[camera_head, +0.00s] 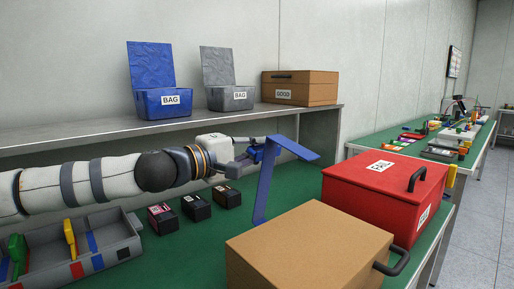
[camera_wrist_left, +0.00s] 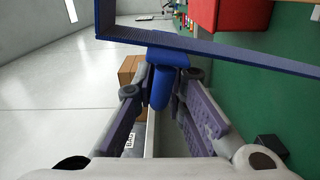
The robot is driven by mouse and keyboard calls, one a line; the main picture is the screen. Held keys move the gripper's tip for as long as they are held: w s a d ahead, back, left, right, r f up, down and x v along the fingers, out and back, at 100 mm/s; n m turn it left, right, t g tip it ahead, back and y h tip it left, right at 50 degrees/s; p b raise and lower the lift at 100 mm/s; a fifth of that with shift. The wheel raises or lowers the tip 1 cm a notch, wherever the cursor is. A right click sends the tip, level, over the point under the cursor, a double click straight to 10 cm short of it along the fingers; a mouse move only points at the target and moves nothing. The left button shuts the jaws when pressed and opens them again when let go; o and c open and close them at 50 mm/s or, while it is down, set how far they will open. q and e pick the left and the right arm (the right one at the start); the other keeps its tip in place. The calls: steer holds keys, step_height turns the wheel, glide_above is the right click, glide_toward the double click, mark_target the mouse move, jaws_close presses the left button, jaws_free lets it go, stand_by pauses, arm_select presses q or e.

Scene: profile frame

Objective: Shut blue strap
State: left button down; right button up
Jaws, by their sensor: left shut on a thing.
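The blue strap (camera_head: 265,185) is a thin bent band above the green table, with one long leg slanting down and a flat arm reaching out to the right. In the left wrist view the blue strap (camera_wrist_left: 215,48) crosses the top, with a rounded blue grip (camera_wrist_left: 161,86) sticking out toward me. My left gripper (camera_head: 256,153) reaches in from the left beside the strap. In the wrist view its fingers (camera_wrist_left: 162,92) are shut on this blue grip. My right gripper is not in view.
A brown box (camera_head: 305,250) and a red box (camera_head: 385,190) with handles stand on the right. Small dark boxes (camera_head: 196,207) lie below my arm. A grey divided tray (camera_head: 120,232) is at lower left. Blue (camera_head: 160,100) and grey (camera_head: 230,97) bins stand on the shelf.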

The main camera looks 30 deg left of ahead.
arm_select(q)
steer(key=c, duration=1.7)
jaws_free()
steer(key=shift+d, duration=0.1)
steer(key=shift+s, duration=0.1)
steer(key=shift+s+a+r, duration=0.1)
steer(key=shift+s+a, duration=0.15)
steer(key=shift+s, duration=0.05)
steer(key=v, duration=1.1)
steer(key=shift+s, duration=0.15)
steer(key=shift+c, duration=0.3)
